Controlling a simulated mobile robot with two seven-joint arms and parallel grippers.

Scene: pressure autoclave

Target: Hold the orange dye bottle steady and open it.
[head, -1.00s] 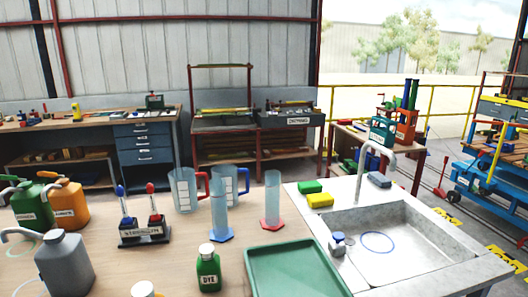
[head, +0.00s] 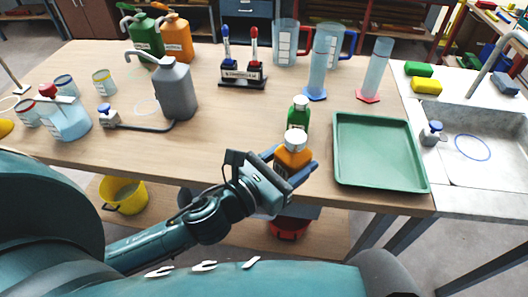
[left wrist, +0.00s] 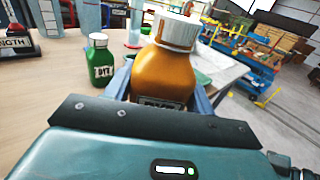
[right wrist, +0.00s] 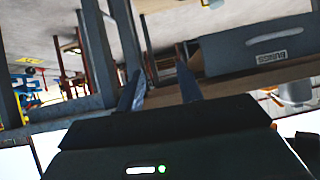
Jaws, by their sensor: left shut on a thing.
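The orange dye bottle (head: 292,160) has a white cap (head: 294,141) seated on top. It stands upright between the fingers of my left gripper (head: 291,165), near the table's front edge. In the left wrist view, the orange bottle (left wrist: 165,75) fills the space between both fingers, its label partly hidden by the gripper body. I cannot tell whether its base touches the table. My right gripper (right wrist: 162,88) shows only in its own wrist view, with its fingers apart and nothing between them. It is not at the bottle.
A green DYE bottle (head: 298,114) stands just behind the orange one. A green tray (head: 344,181) lies close to the right. Glass cylinders, jugs and a grey can (head: 175,92) stand farther back. The sink (head: 495,160) is at the right.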

